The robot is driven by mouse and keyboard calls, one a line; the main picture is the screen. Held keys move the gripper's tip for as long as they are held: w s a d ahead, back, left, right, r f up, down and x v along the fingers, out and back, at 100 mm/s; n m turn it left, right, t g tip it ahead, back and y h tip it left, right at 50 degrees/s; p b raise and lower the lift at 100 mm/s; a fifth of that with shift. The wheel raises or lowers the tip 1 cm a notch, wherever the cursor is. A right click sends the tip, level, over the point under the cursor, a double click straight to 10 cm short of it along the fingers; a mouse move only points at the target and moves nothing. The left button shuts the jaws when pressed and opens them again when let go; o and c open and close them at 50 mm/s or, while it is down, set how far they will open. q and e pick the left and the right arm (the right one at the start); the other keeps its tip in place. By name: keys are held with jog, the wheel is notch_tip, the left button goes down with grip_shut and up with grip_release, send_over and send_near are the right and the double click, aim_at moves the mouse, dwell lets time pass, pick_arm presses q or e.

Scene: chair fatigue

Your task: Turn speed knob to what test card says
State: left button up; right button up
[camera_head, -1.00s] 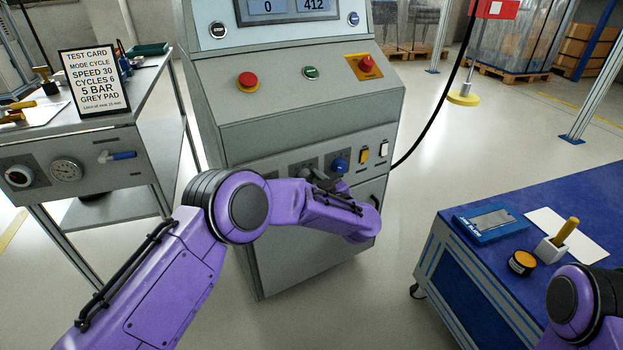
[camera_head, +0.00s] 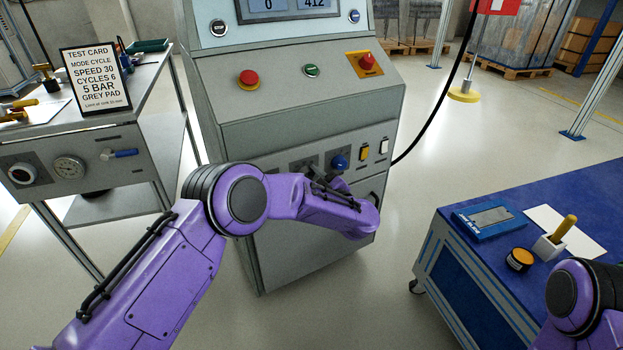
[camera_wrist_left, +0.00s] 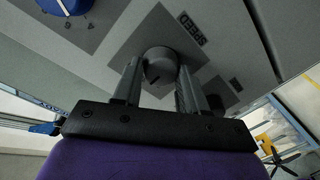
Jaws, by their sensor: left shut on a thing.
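The speed knob (camera_wrist_left: 160,66) is a round grey knob on a dark square plate, with the SPEED label (camera_wrist_left: 193,30) beside it in the left wrist view. My left gripper (camera_wrist_left: 158,80) has one finger on each side of the knob and is shut on it. In the head view my left gripper (camera_head: 322,182) is at the lower front panel of the machine (camera_head: 290,110), and my wrist hides most of the knob. The knob's setting cannot be read. The test card (camera_head: 95,80) stands at the left and reads MODE CYCLE, SPEED 30, CYCLES 6, 5 BAR, GREY PAD.
A blue knob (camera_head: 340,162), a yellow switch (camera_head: 364,153) and a white switch (camera_head: 383,147) sit close by on the panel. Above are a red button (camera_head: 248,79) and a green button (camera_head: 311,71). A blue bench (camera_head: 590,190) stands at the right.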

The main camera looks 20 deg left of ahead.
pick_arm(q)
jog(key=shift+f, duration=0.1)
jog(key=o, duration=1.1)
jog(key=shift+c, duration=0.2)
jog(key=shift+s+d, duration=0.1)
jog(key=p+v, duration=0.1)
jog(key=v, duration=0.9)
jog(key=shift+p, duration=0.35)
jog(key=shift+s, duration=0.1)
